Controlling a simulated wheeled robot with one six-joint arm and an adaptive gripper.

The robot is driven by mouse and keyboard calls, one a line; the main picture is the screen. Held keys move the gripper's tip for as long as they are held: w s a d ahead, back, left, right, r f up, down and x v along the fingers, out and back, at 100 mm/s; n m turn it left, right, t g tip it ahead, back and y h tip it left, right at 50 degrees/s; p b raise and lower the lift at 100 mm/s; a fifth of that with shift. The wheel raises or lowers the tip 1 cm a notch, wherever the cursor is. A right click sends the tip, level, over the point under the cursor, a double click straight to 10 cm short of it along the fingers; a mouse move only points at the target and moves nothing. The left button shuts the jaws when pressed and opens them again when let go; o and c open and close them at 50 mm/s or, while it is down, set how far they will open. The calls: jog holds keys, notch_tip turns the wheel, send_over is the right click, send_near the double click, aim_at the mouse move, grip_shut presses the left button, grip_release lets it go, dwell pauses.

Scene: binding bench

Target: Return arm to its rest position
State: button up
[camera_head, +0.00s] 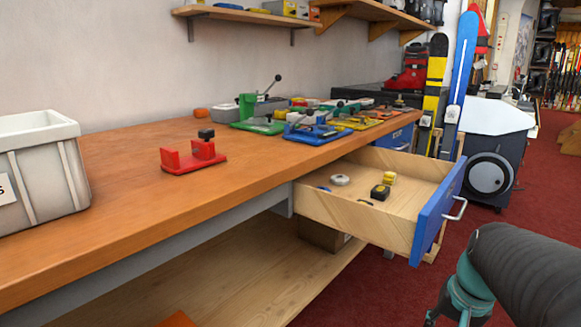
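My arm (520,270) enters at the lower right, dark grey with teal joints, in front of the bench's right end. Its end lies below the picture's edge or is hidden, so my gripper does not show. The arm appears apart from the open drawer (437,215), which has a blue front and a silver handle (458,208).
The open drawer juts out from the wooden bench (130,215) and holds a few small items. A red fixture (192,157) and a grey bin (38,165) stand on the bench. Several coloured jigs crowd its far end. Red carpet (385,290) is clear below the drawer.

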jog(key=s+a+r+n+t+p, duration=0.1)
jog(key=s+a+r+n+p, duration=0.1)
jog(key=a, duration=0.5)
jog(key=s+a+r+n+t+p, duration=0.1)
jog(key=s+a+r+n, duration=0.3)
jog(key=a, duration=0.3)
jog(key=shift+s+r+n+t+p, duration=0.35)
jog(key=shift+s+r+n+t, duration=0.1)
jog(key=shift+s, duration=0.1)
